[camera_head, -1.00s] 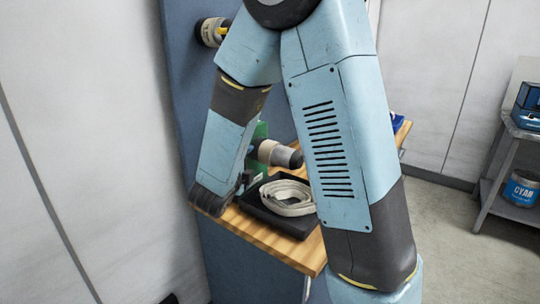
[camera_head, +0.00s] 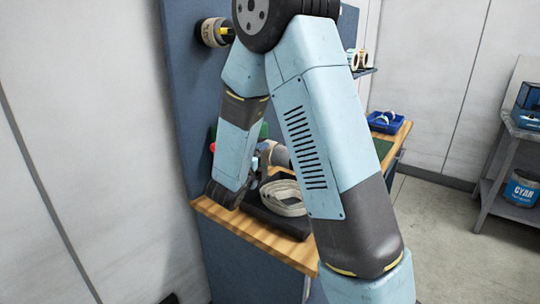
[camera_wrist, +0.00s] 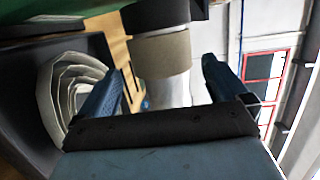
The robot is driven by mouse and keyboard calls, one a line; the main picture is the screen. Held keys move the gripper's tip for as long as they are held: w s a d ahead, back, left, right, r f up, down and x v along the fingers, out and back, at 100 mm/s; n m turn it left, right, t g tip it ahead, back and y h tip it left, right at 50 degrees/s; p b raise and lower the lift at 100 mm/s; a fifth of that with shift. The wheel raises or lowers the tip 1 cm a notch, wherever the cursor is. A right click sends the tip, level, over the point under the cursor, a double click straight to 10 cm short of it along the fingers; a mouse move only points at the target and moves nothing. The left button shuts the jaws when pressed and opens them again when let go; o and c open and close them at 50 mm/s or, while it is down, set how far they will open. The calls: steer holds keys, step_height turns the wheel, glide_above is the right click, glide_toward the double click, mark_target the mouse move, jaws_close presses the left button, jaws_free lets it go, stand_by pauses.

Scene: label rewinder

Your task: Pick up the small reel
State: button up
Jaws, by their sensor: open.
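A tan reel (camera_wrist: 162,52) sits on the rewinder, with a dark cylinder above it and a pale grey-white cylinder below it in the wrist view. I cannot tell for sure that it is the small reel. My gripper (camera_wrist: 165,65) is open, its two blue fingers apart on either side of the reel's line, with nothing held. I cannot tell whether a finger touches it. In the head view the reel end (camera_head: 279,155) shows only partly behind my arm, and my gripper (camera_head: 264,160) is small and partly hidden there.
A black tray (camera_head: 277,222) with a coiled whitish strip (camera_head: 284,197) lies on the wooden bench (camera_head: 252,233). Another roll (camera_head: 214,32) hangs on the blue panel. A blue bin (camera_head: 386,122) stands on the bench's far end. More rolls (camera_head: 362,59) sit on a shelf behind.

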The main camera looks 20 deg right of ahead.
mark_target(266, 158)
steer(key=shift+x, duration=2.6)
steer(key=shift+f, duration=0.1)
steer(key=shift+c, duration=0.5)
steer(key=c, duration=0.7)
steer(key=shift+c, duration=0.2)
steer(key=shift+d, duration=0.1)
steer(key=shift+s, duration=0.15)
